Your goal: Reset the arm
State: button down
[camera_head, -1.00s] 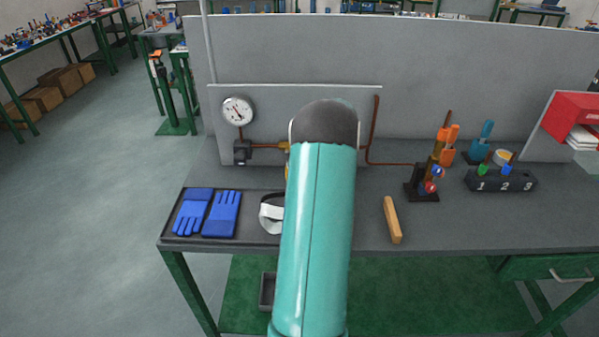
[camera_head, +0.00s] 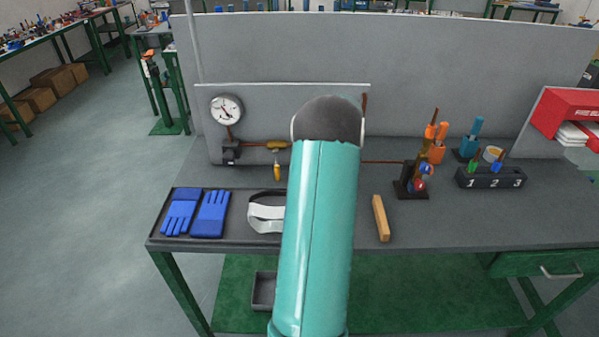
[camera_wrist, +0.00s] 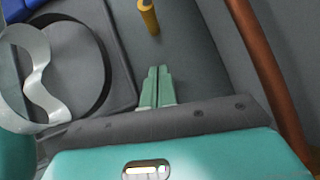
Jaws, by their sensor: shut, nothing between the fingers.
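My arm, a teal link with a dark rounded end, rises through the middle of the head view and hides part of the bench (camera_head: 455,225). My gripper (camera_wrist: 158,72) shows in the wrist view with its two green fingers together and nothing between them. In the head view the gripper is hidden behind the arm. A yellow-handled tool or valve handle (camera_wrist: 148,16) lies beyond the fingertips, apart from them; it also shows in the head view (camera_head: 277,170). A white goggle-like strap (camera_wrist: 38,75) lies left of the fingers.
Blue gloves (camera_head: 196,213) lie on a dark tray at the bench's left. A gauge (camera_head: 226,109) is on the back panel. A wooden bar (camera_head: 381,218), a tool stand (camera_head: 411,182) and a numbered block (camera_head: 490,178) stand right of the arm. A copper pipe (camera_wrist: 265,65) runs close at the gripper's right.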

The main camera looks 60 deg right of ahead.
jog(key=v, duration=0.8)
jog(key=shift+s, duration=0.25)
jog(key=shift+r, duration=0.1)
jog(key=w+a+r+n+g, duration=0.1)
jog(key=w+a+r+n, duration=0.35)
jog(key=a, duration=0.55)
jog(key=w+a+r+n+g, duration=0.1)
jog(key=w+a+r+n, duration=0.35)
jog(key=a, duration=0.45)
jog(key=w+a+r+n+g, duration=0.1)
jog(key=w+a+r+n, duration=0.3)
jog(key=a, duration=0.6)
jog(key=s+a+n+h, duration=0.1)
jog(key=s+a+n, duration=0.3)
jog(key=a+n, duration=0.5)
jog(key=s+a+n+t+h, duration=0.1)
jog(key=s+a+n, duration=0.4)
jog(key=a+n, duration=0.5)
jog(key=a, duration=0.9)
jog(key=shift+s+a+r+n, duration=0.15)
jog(key=shift+a+n, duration=0.05)
jog(key=shift+n, duration=0.1)
